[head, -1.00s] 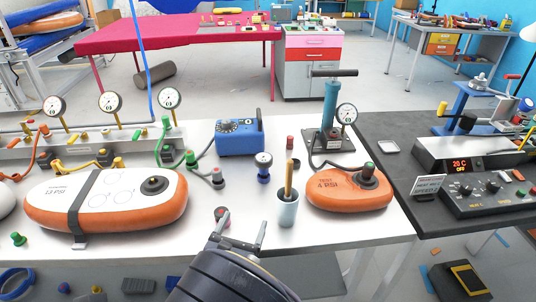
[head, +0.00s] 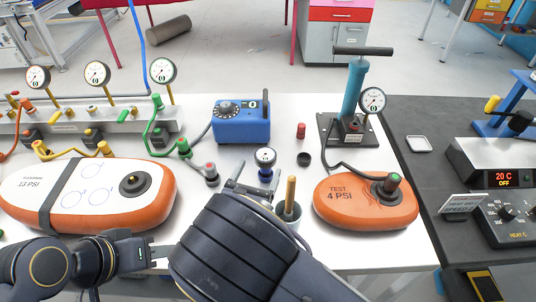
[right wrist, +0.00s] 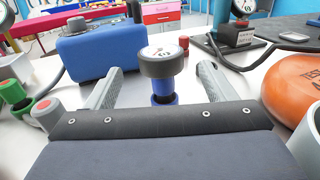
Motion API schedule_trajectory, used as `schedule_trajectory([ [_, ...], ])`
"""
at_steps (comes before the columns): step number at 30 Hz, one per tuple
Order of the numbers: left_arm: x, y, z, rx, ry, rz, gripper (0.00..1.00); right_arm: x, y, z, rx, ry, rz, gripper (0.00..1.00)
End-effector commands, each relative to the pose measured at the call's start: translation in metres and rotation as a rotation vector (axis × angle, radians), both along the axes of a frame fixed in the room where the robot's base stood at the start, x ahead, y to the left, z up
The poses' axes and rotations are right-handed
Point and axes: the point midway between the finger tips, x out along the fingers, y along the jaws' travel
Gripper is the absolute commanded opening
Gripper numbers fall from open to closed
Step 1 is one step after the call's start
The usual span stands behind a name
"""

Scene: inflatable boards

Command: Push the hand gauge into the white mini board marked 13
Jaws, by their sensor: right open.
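The hand gauge (head: 265,160), with a round dial and a blue body, stands upright on the white table. My right gripper (head: 257,180) is open just in front of it. In the right wrist view the gauge (right wrist: 162,62) shows between the two spread fingers (right wrist: 160,88), with a gap on both sides. The white mini board marked 13 PSI (head: 62,188) lies at the left, orange-sided, with a black strap and a black round valve (head: 135,184). My left gripper (head: 160,257) is in front of the board's right end; its finger gap is unclear.
A blue box with a dial (head: 241,122) stands behind the gauge. A cup with a wooden handle (head: 290,195) is close to my right gripper, partly hidden. The orange TEST 4 PSI board (head: 365,203) and a hand pump (head: 353,100) are right. Hose fittings (head: 205,170) lie left of the gauge.

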Motion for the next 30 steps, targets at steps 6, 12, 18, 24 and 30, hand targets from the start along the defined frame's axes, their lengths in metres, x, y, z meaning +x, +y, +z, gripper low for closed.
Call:
schedule_trajectory([
  [6,0.0,0.0,0.005,0.0,0.0,0.0,0.36,0.025,-0.009,0.0,0.0,0.0,-0.003,0.77],
  [12,0.0,0.0,0.011,0.0,0.0,0.0,0.36,0.054,-0.019,-0.001,0.0,0.0,-0.002,0.77],
  [18,0.0,0.0,0.011,0.0,0.0,0.0,0.36,0.064,-0.022,-0.002,0.0,-0.001,0.0,0.77],
  [24,0.0,0.0,0.011,0.0,0.0,0.0,0.36,0.063,-0.022,-0.002,0.0,0.0,0.0,0.71],
  [30,0.0,0.0,0.011,0.0,0.0,0.0,0.36,0.063,-0.022,-0.002,0.0,0.0,0.0,0.45],
])
